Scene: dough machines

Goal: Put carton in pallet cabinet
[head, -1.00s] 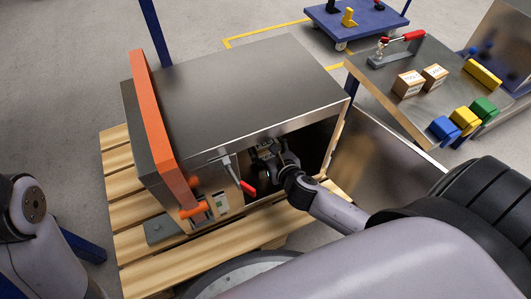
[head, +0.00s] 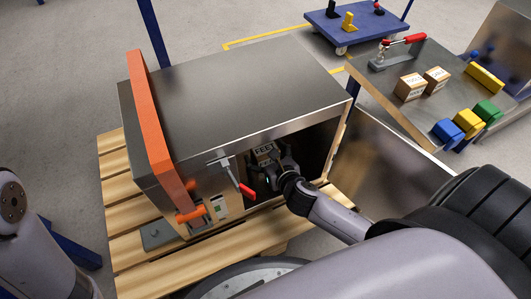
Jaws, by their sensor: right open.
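The pallet cabinet (head: 240,85) is a grey metal box with an orange side strip, standing on a wooden pallet. Its front opening is dark inside, and its door (head: 385,160) hangs open to the right. A carton (head: 265,150) with a dark printed label is inside the opening. My right gripper (head: 272,166) reaches into the opening with its fingers open, right at the carton's near side. Whether the fingers touch the carton cannot be told. The carton's lower part is hidden by the gripper. My left arm shows at the left edge, but its gripper is out of view.
A red-handled clamp (head: 238,180) sits at the opening's left edge. A table (head: 385,105) at right holds two cartons (head: 411,87) (head: 436,79), and yellow, green and blue parts. A blue cart (head: 345,28) stands behind. The cabinet top is clear.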

